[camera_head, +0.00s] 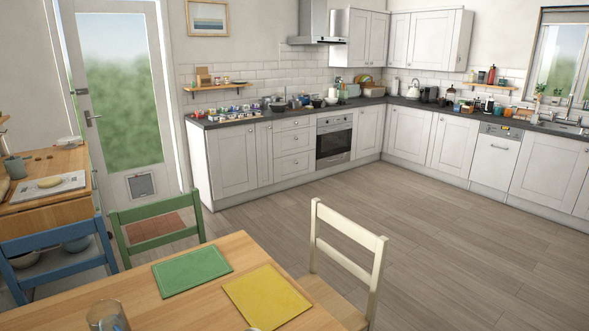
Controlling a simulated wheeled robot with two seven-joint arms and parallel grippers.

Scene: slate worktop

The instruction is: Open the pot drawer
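White cabinets run along the back wall and the right side under the slate worktop (228,121). A stack of shut drawers stands left of the oven, with a shallow top drawer (291,124), a middle drawer (292,141) and a deeper bottom drawer (292,166). Each has a small knob. I cannot tell which of them is the pot drawer. Neither of my grippers is in view.
A wooden table (214,258) with a green placemat (192,270) and a yellow placemat (266,298) fills the front. A white chair (345,262), a green chair (158,220) and a blue chair (58,262) stand around it. The wooden floor (420,235) beyond is clear up to the cabinets.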

